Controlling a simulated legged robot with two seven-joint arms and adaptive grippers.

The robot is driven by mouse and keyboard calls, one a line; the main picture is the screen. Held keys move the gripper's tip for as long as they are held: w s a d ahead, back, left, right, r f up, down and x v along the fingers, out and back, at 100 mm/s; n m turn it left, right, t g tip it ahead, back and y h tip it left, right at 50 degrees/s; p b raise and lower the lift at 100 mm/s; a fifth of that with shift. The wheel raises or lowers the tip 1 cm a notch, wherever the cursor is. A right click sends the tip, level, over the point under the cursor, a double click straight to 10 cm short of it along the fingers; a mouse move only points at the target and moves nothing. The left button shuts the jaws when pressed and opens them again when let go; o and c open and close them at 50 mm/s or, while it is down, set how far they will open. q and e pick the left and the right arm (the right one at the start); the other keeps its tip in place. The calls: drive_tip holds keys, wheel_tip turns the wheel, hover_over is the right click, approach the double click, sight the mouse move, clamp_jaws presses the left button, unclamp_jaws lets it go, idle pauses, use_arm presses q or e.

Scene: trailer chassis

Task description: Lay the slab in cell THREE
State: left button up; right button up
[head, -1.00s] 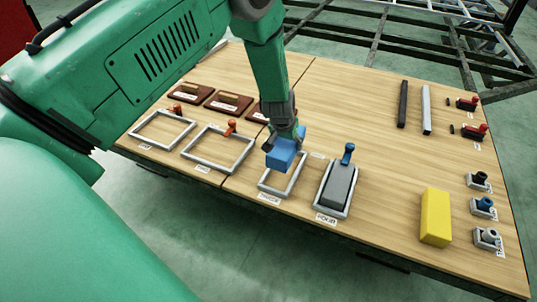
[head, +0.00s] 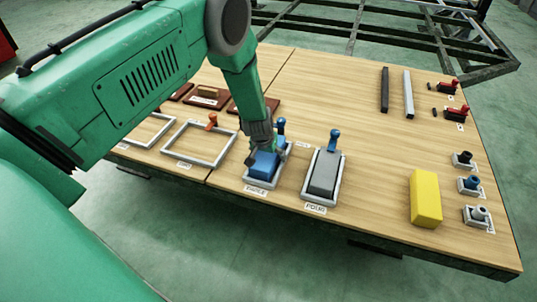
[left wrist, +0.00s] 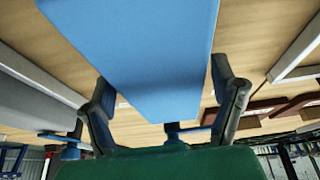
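The blue slab (head: 264,167) is down at cell THREE (head: 257,188), a light grey frame with a label at its front. The slab appears within the frame's outline; whether it rests on the board I cannot tell. My left gripper (head: 266,150) is above the slab, with its fingers on either side of it. In the left wrist view the blue slab (left wrist: 155,60) runs between my left gripper's two fingers (left wrist: 165,95), which appear to touch its edges. Part of cell THREE is hidden by the gripper and slab. My right gripper is not in view.
Cell FOUR (head: 309,197), to the right, holds a dark grey slab (head: 325,172). An empty frame (head: 229,151) lies to the left. A yellow block (head: 426,198) stands to the right. The board's middle back is clear.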

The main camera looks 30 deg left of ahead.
use_arm(q)
drive_tip(key=shift+d+r, duration=0.15)
drive_tip(key=shift+d, duration=0.15)
drive_tip(key=shift+r, duration=0.15)
drive_tip(key=p+v, duration=0.4)
drive_tip(key=v, duration=0.7)
drive_tip(key=s+d+f+m+g, duration=0.1)
drive_tip(key=s+d+f, duration=0.1)
drive_tip(key=s, duration=0.9)
drive_tip(key=s+d+f+m+g, duration=0.1)
drive_tip(key=s+d+f, duration=0.1)
drive_tip(key=s, duration=1)
drive_tip(key=s+d+f+m+g+h, duration=0.1)
drive_tip(key=s+d, duration=0.3)
drive_tip(key=s, duration=0.8)
drive_tip(key=shift+f+m+g, duration=0.3)
drive_tip(key=shift+f+g, duration=0.1)
drive_tip(key=shift+f, duration=0.05)
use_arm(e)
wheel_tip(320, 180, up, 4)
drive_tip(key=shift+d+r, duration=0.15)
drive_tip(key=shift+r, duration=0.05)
use_arm(q)
drive_tip(key=shift+s+p, duration=0.15)
drive_tip(key=shift+p, duration=0.2)
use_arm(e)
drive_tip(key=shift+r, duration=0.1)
